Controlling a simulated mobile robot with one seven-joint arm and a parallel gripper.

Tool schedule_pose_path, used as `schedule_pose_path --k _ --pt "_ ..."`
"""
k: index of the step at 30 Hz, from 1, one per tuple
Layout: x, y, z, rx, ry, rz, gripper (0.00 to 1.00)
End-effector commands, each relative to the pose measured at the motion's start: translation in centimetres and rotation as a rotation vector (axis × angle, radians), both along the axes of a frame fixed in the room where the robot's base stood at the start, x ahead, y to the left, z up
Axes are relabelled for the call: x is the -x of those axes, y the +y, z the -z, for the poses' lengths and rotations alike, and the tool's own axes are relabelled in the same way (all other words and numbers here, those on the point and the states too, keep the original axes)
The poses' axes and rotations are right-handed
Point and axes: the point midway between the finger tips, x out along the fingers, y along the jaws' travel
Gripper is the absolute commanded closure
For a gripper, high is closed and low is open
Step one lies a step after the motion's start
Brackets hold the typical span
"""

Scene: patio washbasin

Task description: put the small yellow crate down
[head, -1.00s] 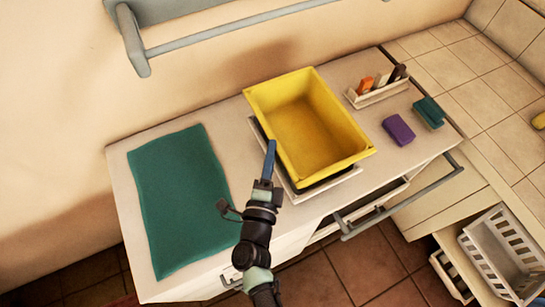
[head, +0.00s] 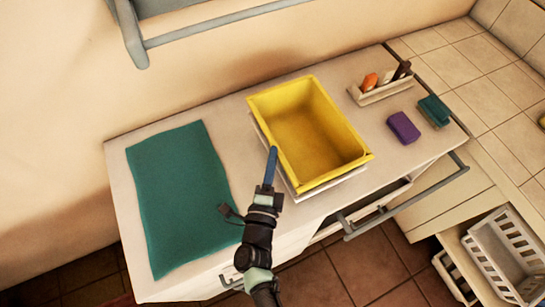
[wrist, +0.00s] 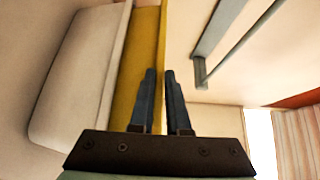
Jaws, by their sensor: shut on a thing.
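The small yellow crate (head: 330,165) is upright and empty over the white basin (head: 302,195) in the counter. The basin's pale rim shows along the crate's left and front sides. I cannot tell whether the crate's bottom touches it. My gripper (head: 272,152) is shut on the crate's left wall near the middle of that side. In the wrist view, the crate's wall (wrist: 145,60) runs between the two blue fingers of my gripper (wrist: 160,73).
A green mat (head: 180,195) lies flat on the counter (head: 228,120) at left. A holder (head: 385,92) with several items, a purple block (head: 403,127) and a green sponge (head: 434,110) are at right. A towel bar (head: 220,28) is on the wall. A white basket (head: 505,255) stands lower right.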

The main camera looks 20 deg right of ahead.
Motion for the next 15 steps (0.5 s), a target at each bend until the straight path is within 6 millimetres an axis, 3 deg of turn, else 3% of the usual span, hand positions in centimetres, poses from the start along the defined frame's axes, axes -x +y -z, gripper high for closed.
schedule_pose_path --k 2,3,7,15 --pt "-0.04 -0.01 -0.17 0.002 -0.002 0.001 1.0" --pt "0.0 0.0 -0.04 0.0 0.0 0.0 0.78" --pt "0.0 0.0 -0.06 0.0 0.0 0.0 0.56" --pt "-0.01 -0.02 -0.2 0.001 -0.001 0.001 0.56"
